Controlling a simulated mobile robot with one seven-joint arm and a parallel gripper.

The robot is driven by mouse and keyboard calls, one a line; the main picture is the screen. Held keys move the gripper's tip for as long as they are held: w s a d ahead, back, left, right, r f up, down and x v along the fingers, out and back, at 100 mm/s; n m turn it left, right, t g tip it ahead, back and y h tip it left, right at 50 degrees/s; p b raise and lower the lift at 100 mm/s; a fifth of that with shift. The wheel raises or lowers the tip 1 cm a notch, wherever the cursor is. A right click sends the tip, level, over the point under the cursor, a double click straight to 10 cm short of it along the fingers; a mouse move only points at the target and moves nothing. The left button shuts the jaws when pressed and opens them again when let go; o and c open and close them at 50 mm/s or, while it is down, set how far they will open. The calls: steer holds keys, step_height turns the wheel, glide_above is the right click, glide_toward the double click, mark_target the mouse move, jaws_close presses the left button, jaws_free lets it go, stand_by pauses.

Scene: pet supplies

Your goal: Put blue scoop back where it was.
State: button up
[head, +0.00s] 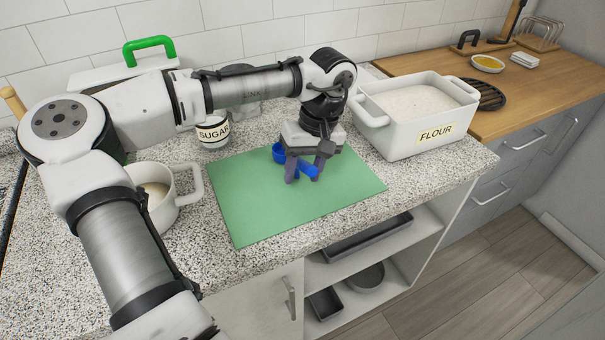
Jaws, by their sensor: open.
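The blue scoop (280,153) is at the green mat (246,208) on the speckled counter. Its bowl shows at the left of my gripper (301,174) and its handle (309,170) at the fingers. My gripper points down over the mat with its fingers apart, at the scoop's handle. The fingers hide part of the scoop. I cannot tell whether they touch it.
A white flour container (398,131) stands right of the mat. A sugar jar (213,133) is behind the mat, and a white pot (177,204) is at its left. The mat's front part is clear. A wooden counter (400,64) lies at the right.

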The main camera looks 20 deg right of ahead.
steer(key=b+v, duration=0.1)
steer(key=v, duration=1)
steer(key=shift+f, duration=0.1)
stand_by(1.0)
